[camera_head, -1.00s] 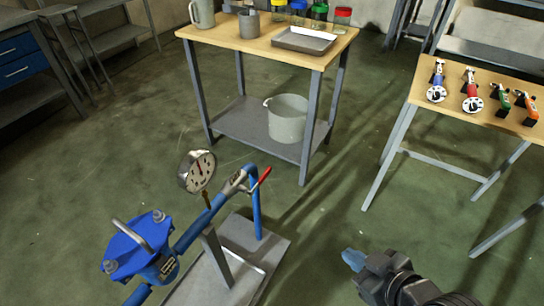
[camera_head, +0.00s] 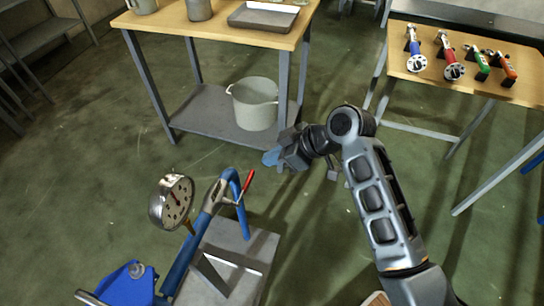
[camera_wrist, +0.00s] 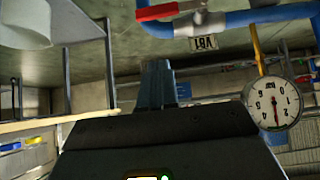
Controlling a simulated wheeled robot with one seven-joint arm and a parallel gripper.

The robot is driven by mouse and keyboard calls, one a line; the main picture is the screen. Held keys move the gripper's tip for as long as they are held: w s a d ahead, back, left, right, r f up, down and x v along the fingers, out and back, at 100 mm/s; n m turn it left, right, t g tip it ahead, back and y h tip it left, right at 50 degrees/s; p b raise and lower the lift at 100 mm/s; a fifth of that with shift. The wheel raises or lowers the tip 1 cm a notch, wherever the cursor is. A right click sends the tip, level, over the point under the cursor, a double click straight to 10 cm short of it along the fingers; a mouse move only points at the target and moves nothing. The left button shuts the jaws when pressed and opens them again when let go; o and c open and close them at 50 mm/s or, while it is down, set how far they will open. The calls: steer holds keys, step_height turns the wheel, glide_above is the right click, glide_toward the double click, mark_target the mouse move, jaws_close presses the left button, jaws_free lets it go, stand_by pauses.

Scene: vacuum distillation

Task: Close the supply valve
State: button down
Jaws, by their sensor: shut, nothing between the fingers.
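The supply valve, taken to be the one with the red lever (camera_head: 247,184), sits on the blue pipe (camera_head: 240,215) in the head view. In the wrist view the red lever (camera_wrist: 157,12) lies along the blue pipe (camera_wrist: 265,14), above a tag reading V81 or similar, seen upside down. My gripper (camera_head: 271,157) is shut and empty, a little up and right of the lever in the head view and apart from it. Its blue fingers (camera_wrist: 157,88) show closed together in the wrist view.
A round pressure gauge (camera_head: 176,199) stands left of the valve, near the blue vessel (camera_head: 130,284). A wooden-topped table (camera_head: 190,30) with a pot (camera_head: 254,103) on its lower shelf is behind. Several coloured tools lie on the right table (camera_head: 400,68).

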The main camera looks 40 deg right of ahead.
mark_target(245, 188)
steer(key=w+a+f, duration=0.3)
steer(key=w+f, duration=0.1)
steer(key=f, duration=0.5)
steer(key=shift+b, duration=0.45)
steer(key=shift+f, duration=0.15)
